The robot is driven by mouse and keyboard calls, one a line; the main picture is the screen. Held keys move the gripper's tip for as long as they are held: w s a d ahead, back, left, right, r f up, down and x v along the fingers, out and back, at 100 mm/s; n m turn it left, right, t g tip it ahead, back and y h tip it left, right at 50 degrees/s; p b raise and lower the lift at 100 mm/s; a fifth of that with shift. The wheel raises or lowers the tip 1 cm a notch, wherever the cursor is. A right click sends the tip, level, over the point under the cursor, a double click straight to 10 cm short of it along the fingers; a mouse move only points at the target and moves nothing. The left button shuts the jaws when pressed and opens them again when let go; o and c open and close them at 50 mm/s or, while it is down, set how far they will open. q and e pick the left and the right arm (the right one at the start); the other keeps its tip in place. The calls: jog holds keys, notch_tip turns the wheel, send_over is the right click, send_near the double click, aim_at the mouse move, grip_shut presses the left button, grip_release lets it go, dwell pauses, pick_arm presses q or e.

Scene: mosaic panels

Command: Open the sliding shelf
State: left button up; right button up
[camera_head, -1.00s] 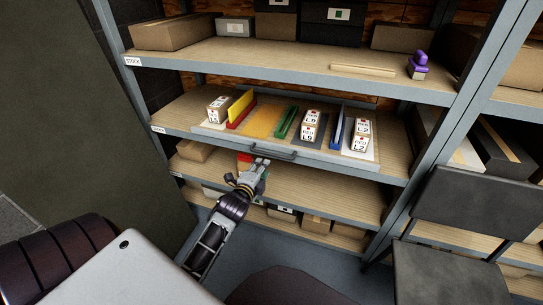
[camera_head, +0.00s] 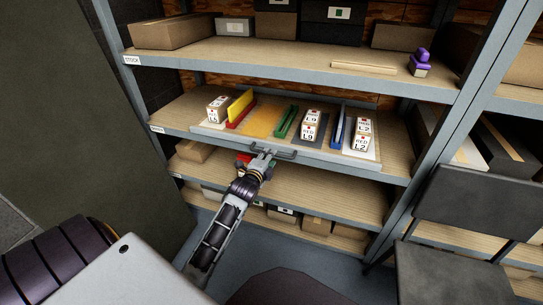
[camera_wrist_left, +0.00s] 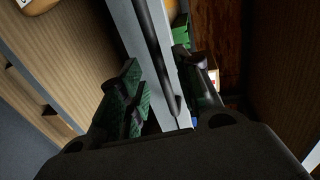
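The sliding shelf (camera_head: 330,163) is a thin grey tray on the middle level of the rack, with a dark bar handle (camera_head: 287,155) on its front edge. My left gripper (camera_head: 263,152) is at the left end of the handle. In the left wrist view, the fingers of my left gripper (camera_wrist_left: 160,85) are spread apart, with the dark handle bar (camera_wrist_left: 152,45) and the tray's grey front edge (camera_wrist_left: 127,25) between them. I cannot tell whether a finger touches the bar. My right gripper is not in view.
White boxes (camera_head: 312,123) with red marks and coloured dividers (camera_head: 240,108) sit on the tray. A purple stamp (camera_head: 421,62) is on the upper shelf. A dark chair (camera_head: 470,215) stands at right. Boxes (camera_head: 318,224) fill the lower shelf.

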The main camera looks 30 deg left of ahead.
pick_arm(q)
jog(key=shift+b+x, duration=0.45)
jog(key=shift+x, duration=1.5)
jog(key=shift+w, duration=0.1)
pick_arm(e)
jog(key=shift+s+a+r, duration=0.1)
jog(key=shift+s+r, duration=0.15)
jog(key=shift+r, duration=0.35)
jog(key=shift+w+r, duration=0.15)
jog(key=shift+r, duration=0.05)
pick_arm(q)
jog(key=c, duration=0.6)
grip_shut()
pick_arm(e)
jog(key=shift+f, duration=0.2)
